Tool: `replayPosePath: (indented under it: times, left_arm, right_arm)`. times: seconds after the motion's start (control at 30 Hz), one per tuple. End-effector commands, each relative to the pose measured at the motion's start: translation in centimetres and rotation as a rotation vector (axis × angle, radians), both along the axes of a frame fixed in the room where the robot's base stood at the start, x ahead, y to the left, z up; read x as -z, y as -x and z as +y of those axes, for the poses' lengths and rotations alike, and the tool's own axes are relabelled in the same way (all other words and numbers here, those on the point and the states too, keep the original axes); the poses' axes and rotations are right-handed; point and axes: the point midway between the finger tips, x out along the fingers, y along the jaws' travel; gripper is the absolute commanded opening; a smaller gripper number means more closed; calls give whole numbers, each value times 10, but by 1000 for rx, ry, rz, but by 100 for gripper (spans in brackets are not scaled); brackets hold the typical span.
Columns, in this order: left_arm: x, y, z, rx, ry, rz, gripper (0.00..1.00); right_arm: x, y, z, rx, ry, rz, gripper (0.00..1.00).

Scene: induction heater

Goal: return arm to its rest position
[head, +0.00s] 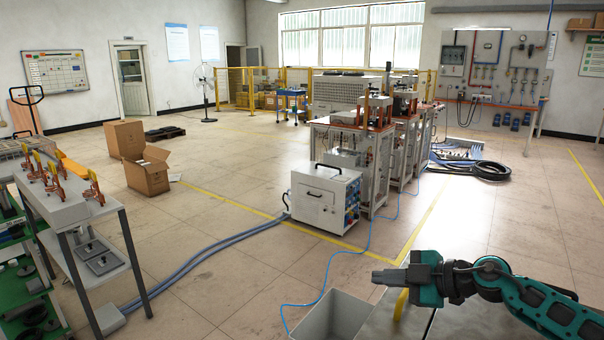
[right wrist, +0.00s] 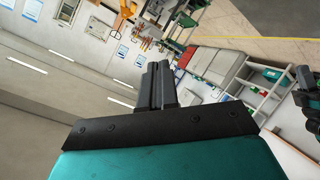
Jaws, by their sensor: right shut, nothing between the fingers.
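My right arm (head: 545,305), teal and black, reaches in from the lower right of the head view. Its right gripper (head: 383,277) points left, held above the grey bench. In the right wrist view the two dark fingers of the right gripper (right wrist: 155,80) lie together with nothing between them. My left gripper is not seen in the head view. A dark and teal part at the right edge of the right wrist view is too cut off to identify.
A grey open bin (head: 333,318) stands just below the right gripper. A metal bench (head: 470,325) lies under the right arm. A white heater unit (head: 325,197) stands on the floor ahead. A workbench with orange clamps (head: 75,208) is at left. The floor between is mostly clear.

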Motion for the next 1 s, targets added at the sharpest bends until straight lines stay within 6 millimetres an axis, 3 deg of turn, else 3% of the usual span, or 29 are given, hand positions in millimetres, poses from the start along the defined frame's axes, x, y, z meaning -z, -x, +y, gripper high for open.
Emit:
replayPosePath:
  times: [0.03,0.13,0.23,0.37,0.57,0.7,0.83,1.0]
  left_arm:
    - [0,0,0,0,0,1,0]
    - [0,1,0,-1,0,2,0]
    - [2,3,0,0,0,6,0]
    - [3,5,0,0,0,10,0]
    - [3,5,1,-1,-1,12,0]
    - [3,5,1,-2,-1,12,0]
    - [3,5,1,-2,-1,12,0]
    - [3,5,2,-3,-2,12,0]
  right_arm:
    - [-4,6,27,15,-92,-57,0]
    - [-20,13,57,113,-257,-162,0]
    - [-31,22,68,267,-391,-215,0]
    - [-30,38,59,524,-503,-202,0]
    - [13,84,23,935,-513,3,0]
    - [59,141,4,1160,-413,256,0]
    - [90,196,-3,1261,-300,481,0]
    - [111,255,-3,1299,-179,705,0]
